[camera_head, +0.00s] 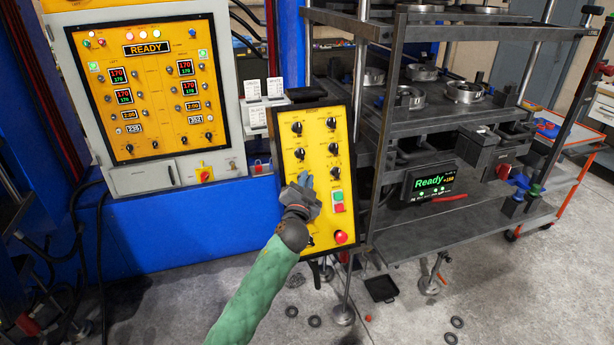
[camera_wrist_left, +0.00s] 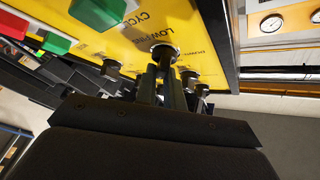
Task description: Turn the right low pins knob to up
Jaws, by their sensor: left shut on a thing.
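A yellow control panel (camera_head: 317,160) with two columns of black knobs stands in the middle of the head view. My left gripper (camera_head: 304,181) is at the left column, below two visible knobs, and covers the knob there. The small labels in the head view are unreadable. My right gripper is not in view.
Close to the gripper are a green button (camera_head: 337,195), a red button (camera_head: 339,208) and a red round button (camera_head: 341,237). Neighbouring knobs (camera_head: 335,173) are near. A dark shelf rack (camera_head: 440,110) stands to the right; a second yellow panel (camera_head: 150,85) is at left.

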